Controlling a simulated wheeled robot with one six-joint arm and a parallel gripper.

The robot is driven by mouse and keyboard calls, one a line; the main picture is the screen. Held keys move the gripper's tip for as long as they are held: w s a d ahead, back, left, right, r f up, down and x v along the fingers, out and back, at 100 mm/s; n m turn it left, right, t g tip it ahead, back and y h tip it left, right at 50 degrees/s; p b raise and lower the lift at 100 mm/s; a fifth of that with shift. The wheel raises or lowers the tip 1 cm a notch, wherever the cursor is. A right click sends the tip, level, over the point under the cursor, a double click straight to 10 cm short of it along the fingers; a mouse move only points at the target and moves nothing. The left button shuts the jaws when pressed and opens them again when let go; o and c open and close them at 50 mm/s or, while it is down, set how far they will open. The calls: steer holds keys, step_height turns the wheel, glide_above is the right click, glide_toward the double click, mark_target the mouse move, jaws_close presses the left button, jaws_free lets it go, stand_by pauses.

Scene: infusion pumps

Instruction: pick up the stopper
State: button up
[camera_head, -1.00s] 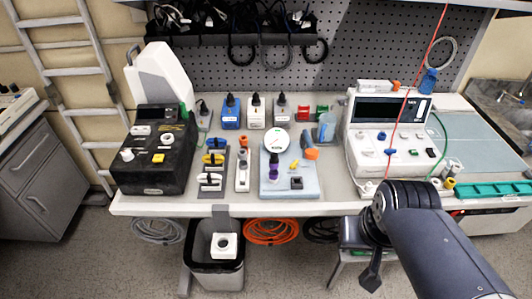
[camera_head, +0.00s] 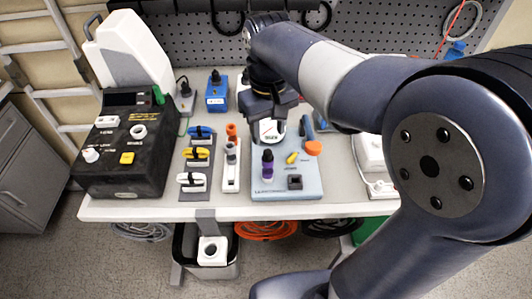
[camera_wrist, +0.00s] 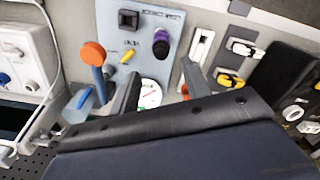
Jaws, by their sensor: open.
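No piece is clearly marked as the stopper. Small candidates are an orange-ended piece with a blue-grey shaft (camera_head: 312,148) and the orange and grey pieces (camera_head: 231,141) in a narrow white holder (camera_head: 231,180). The orange end (camera_wrist: 92,53) shows left of my fingers in the wrist view. My gripper (camera_head: 268,132) is open and points down above the blue-grey board (camera_head: 262,192). Between its fingers (camera_wrist: 161,88) the round white dial (camera_wrist: 150,94) shows, apparently below them. The dial is partly hidden by the gripper in the head view (camera_head: 270,131). Nothing is held.
The board also bears a purple-capped bottle (camera_head: 267,165), a yellow piece (camera_head: 292,158) and a black square socket (camera_head: 295,182). A black pump (camera_head: 135,150) stands left. Clamps (camera_head: 195,155) stand between. My arm hides much of the bench's right side.

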mark_target(268, 152)
step_height(268, 152, down, 7)
steer(key=shift+r+p, duration=0.15)
steer(key=shift+p, duration=0.15)
steer(key=shift+c, duration=0.2)
jaws_close()
